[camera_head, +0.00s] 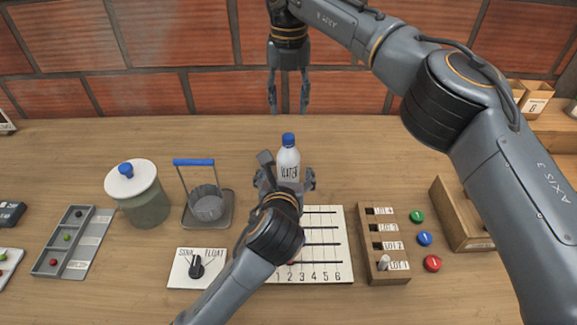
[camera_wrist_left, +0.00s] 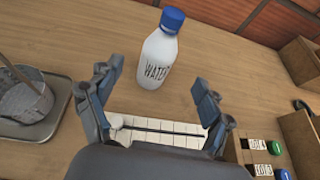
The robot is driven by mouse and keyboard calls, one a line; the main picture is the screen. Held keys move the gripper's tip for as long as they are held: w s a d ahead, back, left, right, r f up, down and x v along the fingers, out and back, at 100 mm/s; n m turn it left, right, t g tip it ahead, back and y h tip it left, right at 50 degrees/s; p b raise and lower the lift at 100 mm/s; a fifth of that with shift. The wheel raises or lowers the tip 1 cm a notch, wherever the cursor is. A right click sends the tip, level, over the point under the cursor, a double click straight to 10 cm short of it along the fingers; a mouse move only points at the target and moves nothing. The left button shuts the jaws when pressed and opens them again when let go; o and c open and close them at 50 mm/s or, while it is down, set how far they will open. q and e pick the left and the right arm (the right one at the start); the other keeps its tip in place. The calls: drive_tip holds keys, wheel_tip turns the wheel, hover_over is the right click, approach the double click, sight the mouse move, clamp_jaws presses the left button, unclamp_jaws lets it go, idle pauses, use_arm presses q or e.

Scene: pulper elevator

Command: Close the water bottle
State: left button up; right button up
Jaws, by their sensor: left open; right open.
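The water bottle (camera_head: 288,158) stands upright on the wooden table, white with dark lettering. A blue cap (camera_head: 288,139) sits on its top; how tightly it sits I cannot tell. In the left wrist view the bottle (camera_wrist_left: 157,60) stands just beyond my open fingers, with the blue cap (camera_wrist_left: 172,19) on top. My left gripper (camera_head: 285,181) is open and low, in front of the bottle, with one finger toward each side. My right gripper (camera_head: 288,103) is open and empty, pointing down in front of the brick wall, above and behind the bottle in the picture.
A numbered white board (camera_head: 335,245) lies under my left arm. A lidded jar (camera_head: 143,205) and a basket with blue handle (camera_head: 207,207) on a tray stand left. A slotted wooden block (camera_head: 377,240) and coloured buttons (camera_head: 425,238) are right. The table behind the bottle is clear.

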sight(288, 161)
use_arm(q)
drive_tip(key=x, duration=1)
